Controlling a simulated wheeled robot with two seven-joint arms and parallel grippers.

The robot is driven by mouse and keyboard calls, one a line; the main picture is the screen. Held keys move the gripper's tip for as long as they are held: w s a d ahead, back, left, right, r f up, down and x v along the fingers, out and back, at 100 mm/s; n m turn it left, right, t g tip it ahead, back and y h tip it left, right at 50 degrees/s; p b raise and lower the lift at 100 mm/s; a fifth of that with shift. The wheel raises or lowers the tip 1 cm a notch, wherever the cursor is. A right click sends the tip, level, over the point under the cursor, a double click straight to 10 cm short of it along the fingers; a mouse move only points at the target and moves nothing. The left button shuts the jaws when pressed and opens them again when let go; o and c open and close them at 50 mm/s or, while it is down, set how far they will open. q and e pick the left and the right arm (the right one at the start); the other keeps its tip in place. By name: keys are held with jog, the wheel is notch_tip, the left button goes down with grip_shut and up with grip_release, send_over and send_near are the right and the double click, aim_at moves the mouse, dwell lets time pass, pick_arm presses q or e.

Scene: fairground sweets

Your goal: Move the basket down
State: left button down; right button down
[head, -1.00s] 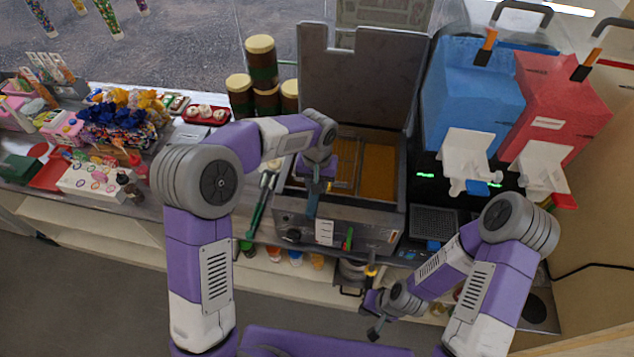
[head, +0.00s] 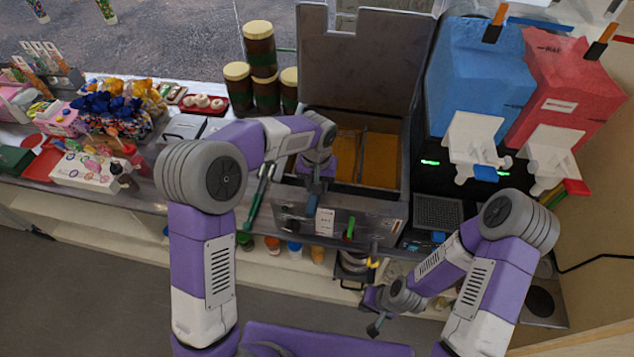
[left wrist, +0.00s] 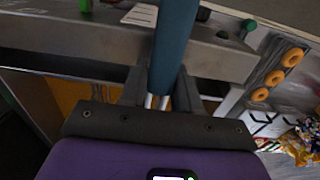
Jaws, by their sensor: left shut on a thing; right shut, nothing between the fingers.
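My left gripper (head: 316,184) is over the left bay of the fryer (head: 383,160), at its front edge. It is shut on the blue-teal handle of the basket (head: 313,202). In the left wrist view the handle (left wrist: 175,45) runs between the dark fingers (left wrist: 156,92), with two bright metal rods at its end. The basket's wire body is mostly hidden by my left gripper and wrist, so I cannot tell how deep it sits in the orange oil. My right gripper (head: 377,327) is shut and empty, low in front of the counter.
The fryer lid (head: 365,60) stands open behind. Blue (head: 475,75) and red (head: 560,95) slush machines stand at the right. Brown jars (head: 262,65) stand behind left. Sweets (head: 120,105) crowd the left counter. A green-handled tool (head: 258,200) hangs left of the fryer.

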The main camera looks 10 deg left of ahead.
pick_arm(q)
jog(key=shift+s+f+b, duration=0.1)
jog(key=shift+f+b, duration=0.2)
jog(key=shift+f, duration=0.3)
jog(key=c, duration=0.7)
grip_release()
notch_tip(320, 180, up, 8)
jog(key=shift+f, duration=0.2)
